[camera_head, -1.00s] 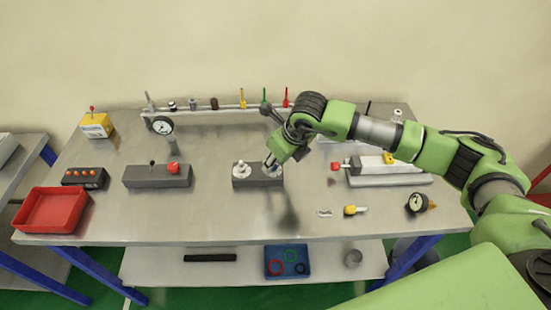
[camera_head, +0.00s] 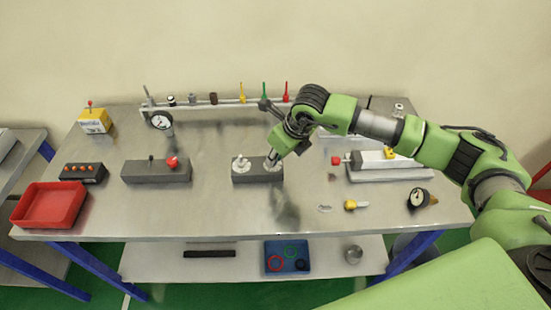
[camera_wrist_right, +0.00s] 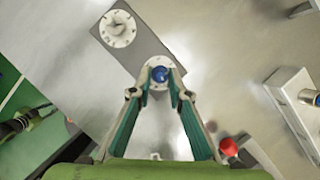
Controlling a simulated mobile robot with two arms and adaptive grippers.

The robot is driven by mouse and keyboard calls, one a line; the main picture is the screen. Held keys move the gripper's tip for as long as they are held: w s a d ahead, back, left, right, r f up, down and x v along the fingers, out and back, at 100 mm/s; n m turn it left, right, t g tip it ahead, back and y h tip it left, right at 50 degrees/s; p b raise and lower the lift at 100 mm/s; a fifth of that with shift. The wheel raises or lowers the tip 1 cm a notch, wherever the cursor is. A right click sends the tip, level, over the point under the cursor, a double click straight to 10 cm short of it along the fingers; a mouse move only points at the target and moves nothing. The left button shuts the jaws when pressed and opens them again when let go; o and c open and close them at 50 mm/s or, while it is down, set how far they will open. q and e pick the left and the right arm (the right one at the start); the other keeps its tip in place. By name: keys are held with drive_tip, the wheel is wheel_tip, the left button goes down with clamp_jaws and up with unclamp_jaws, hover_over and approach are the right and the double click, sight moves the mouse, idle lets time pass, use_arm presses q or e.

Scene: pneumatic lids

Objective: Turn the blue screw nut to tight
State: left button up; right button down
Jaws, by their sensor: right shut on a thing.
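The blue screw nut (camera_wrist_right: 160,74) shows in the right wrist view between my right fingertips, near one end of a dark grey block (camera_wrist_right: 140,52). My right gripper (camera_wrist_right: 161,70) is shut on the nut, a finger on either side of it. A round white dial (camera_wrist_right: 118,28) with a pale post sits at the other end of the block. In the head view, my right gripper (camera_head: 272,160) reaches down onto the right end of the grey block (camera_head: 247,178). The nut is hidden there. My left gripper is not in view.
Left of the block stand a grey block with a red knob (camera_head: 172,162) and a red tray (camera_head: 48,206). A gauge (camera_head: 418,198) and a yellow-ended fitting (camera_head: 352,204) lie to the right. A rail with coloured handles (camera_head: 228,104) runs behind. The bench front is mostly clear.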

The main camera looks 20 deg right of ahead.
drive_tip(key=n+b, duration=0.3)
drive_tip(key=n+g+y+b, duration=0.1)
drive_tip(key=n+b, duration=0.1)
drive_tip(key=b, duration=0.1)
drive_tip(key=n+g+y+b, duration=0.1)
drive_tip(key=n+b, duration=0.2)
drive_tip(key=shift+w+d+f+n+b, duration=0.2)
drive_tip(key=shift+w+d+n+b, duration=0.1)
drive_tip(key=shift+w+b, duration=0.1)
drive_tip(key=n+g+b, duration=0.1)
drive_tip(key=n, duration=0.1)
drive_tip(key=n+g+b, duration=0.1)
drive_tip(key=n+b, duration=0.1)
drive_tip(key=shift+w+r+y, duration=0.15)
drive_tip(key=shift+w+y, duration=0.05)
drive_tip(key=shift+y, duration=0.1)
drive_tip(key=n+g, duration=0.1)
drive_tip(key=n, duration=0.2)
drive_tip(key=shift+w+b, duration=0.1)
drive_tip(key=shift+b, duration=0.3)
drive_tip(key=shift+w+r+n+g, duration=0.1)
drive_tip(key=shift+n+g, duration=0.4)
drive_tip(key=shift+n, duration=0.7)
drive_tip(key=shift+a+n+h+b, duration=0.1)
drive_tip(key=shift+n+h+b, duration=0.2)
drive_tip(key=shift+h, duration=0.1)
drive_tip(key=c, duration=1.9)
unclamp_jaws()
drive_tip(key=v, duration=1.2)
drive_tip(key=shift+w, duration=0.15)
